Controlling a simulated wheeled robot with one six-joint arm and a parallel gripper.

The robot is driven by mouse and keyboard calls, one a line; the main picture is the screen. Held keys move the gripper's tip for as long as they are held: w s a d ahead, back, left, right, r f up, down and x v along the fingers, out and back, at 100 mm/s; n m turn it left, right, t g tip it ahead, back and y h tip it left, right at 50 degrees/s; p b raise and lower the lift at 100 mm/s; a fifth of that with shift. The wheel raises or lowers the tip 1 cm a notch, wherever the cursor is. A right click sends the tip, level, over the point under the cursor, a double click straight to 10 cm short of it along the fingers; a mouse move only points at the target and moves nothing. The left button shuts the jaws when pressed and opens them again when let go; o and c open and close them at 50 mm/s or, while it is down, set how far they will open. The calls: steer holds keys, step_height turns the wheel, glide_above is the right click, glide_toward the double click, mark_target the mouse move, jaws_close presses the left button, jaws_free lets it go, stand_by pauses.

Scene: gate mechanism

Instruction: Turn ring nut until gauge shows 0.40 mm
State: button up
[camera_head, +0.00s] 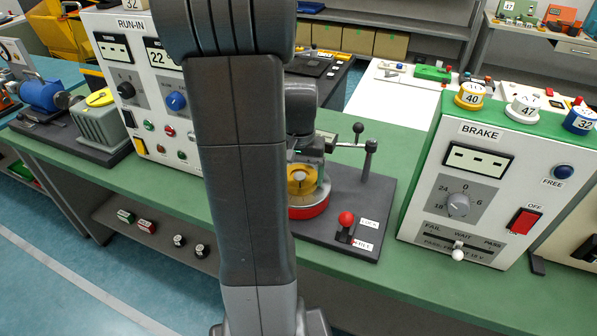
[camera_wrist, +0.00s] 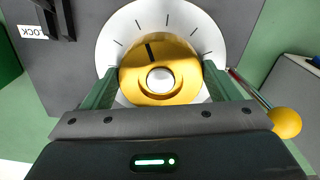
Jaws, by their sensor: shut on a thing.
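The brass ring nut (camera_wrist: 160,72) fills the upper middle of the wrist view, with a pale hub in its centre and a black mark left of its top. It sits on a white dial (camera_wrist: 113,45) with black ticks. My gripper (camera_wrist: 159,76) is shut on the ring nut, one finger at each side. In the head view the nut (camera_head: 300,180) shows beside my arm, above a red base ring (camera_head: 310,211). My arm hides part of the mechanism. I cannot make out a gauge reading in either view.
A red-knobbed lever (camera_head: 346,219) with a LOCK label stands on the dark baseplate (camera_head: 377,195). A black-knobbed post (camera_head: 369,160) rises behind it. The RUN-IN box (camera_head: 132,50) is at left, and the BRAKE box (camera_head: 470,185) at right. A yellow ball (camera_wrist: 286,122) on a rod is right of my gripper.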

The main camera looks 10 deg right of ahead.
mark_target(301, 177)
steer(key=n, duration=0.4)
steer(key=shift+d, duration=0.15)
steer(key=shift+d+n+p, duration=0.1)
steer(key=shift+n+p, duration=0.2)
steer(key=shift+n, duration=1.6)
steer(key=o, duration=0.9)
steer(key=shift+r, duration=0.15)
step_height(301, 177, up, 14)
steer(key=shift+f, duration=0.2)
step_height(301, 177, down, 14)
steer(key=shift+r, duration=0.1)
